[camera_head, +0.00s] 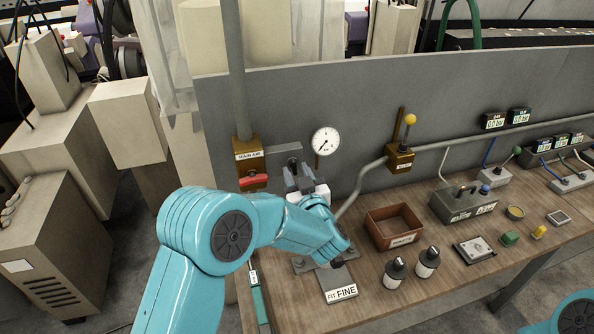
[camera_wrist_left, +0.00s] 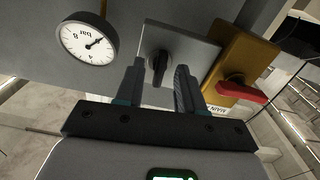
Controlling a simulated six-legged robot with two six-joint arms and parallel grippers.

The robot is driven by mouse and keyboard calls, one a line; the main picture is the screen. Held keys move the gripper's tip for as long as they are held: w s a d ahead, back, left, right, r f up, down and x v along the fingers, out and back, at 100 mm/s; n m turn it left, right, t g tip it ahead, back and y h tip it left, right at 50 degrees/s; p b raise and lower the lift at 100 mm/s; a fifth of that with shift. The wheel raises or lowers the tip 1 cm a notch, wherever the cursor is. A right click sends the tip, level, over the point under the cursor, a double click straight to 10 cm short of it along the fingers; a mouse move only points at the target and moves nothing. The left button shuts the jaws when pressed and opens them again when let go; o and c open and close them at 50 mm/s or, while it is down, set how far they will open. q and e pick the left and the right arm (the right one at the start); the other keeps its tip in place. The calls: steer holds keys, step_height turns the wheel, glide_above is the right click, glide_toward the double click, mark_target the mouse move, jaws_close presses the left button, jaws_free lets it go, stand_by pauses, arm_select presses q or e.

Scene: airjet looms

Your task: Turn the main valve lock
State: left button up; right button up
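The main air valve (camera_head: 248,158) is a brass-coloured block with a red handle (camera_head: 254,181), on the grey panel at the left end of the bench. In the left wrist view, the red handle (camera_wrist_left: 243,90) is at the right. Beside the block, a grey plate (camera_wrist_left: 190,45) carries a small black knob (camera_wrist_left: 157,66), the likely lock, pointing roughly vertical in that view. My left gripper (camera_head: 297,174) faces the plate. Its fingers are apart, with the knob showing between them in the wrist view; I cannot tell whether they touch it. My right gripper is out of view.
A pressure gauge (camera_head: 325,141) is close to the right of my left gripper. A sign reading "FINE" (camera_head: 342,292) lies below my wrist.

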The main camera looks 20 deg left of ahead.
arm_select(q)
steer(key=b+v, duration=0.1)
steer(key=v, duration=0.5)
stand_by(0.4)
steer(key=shift+d, duration=0.1)
steer(key=b+v, duration=0.4)
steer(key=v, duration=1.2)
steer(key=shift+b, duration=0.4)
steer(key=shift+s+r, duration=0.15)
